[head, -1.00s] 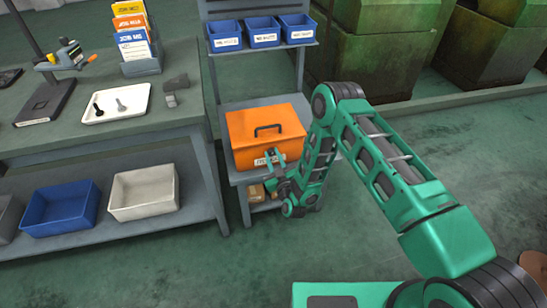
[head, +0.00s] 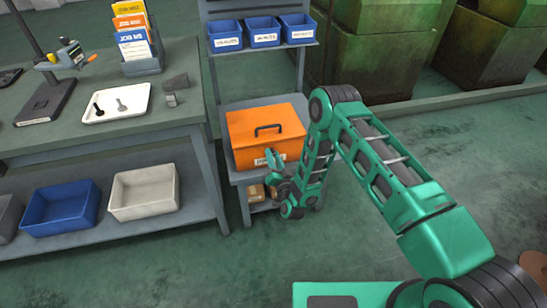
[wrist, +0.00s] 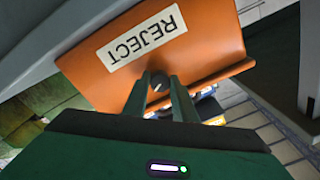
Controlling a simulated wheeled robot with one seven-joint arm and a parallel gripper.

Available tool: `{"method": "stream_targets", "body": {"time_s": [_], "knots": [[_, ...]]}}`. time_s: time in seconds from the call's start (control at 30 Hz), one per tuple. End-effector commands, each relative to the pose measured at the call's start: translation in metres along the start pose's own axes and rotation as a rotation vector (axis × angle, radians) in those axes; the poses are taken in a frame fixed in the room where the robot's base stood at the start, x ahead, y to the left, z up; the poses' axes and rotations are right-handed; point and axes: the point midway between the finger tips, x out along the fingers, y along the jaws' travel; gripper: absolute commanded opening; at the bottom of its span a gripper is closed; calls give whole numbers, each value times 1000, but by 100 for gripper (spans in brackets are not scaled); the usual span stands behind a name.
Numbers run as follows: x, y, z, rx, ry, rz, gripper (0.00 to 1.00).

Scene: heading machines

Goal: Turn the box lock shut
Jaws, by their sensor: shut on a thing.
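The orange box (head: 262,130) stands on the grey stand with its lid down and a dark handle on top. In the wrist view the box (wrist: 205,45) fills the top, and its REJECT label appears upside down. The lock (wrist: 159,79), a small dark round knob, is on the front below the label. My gripper (wrist: 160,90) is shut on the lock, one finger on each side. In the head view my gripper (head: 272,161) is at the box's front, partly covering the label; the lock cannot be made out there.
The stand (head: 242,176) holds brown boxes on its lower shelf, near my wrist. Blue bins (head: 262,39) hang above the box. The workbench (head: 185,113) stands close on the left. Open floor (head: 400,220) lies to the right.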

Motion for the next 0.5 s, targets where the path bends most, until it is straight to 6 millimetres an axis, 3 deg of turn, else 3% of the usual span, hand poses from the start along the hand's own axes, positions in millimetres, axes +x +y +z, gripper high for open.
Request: {"method": "stream_targets", "body": {"time_s": [0.5], "knots": [[-1, 3, 0, 381, 13, 9, 2]]}}
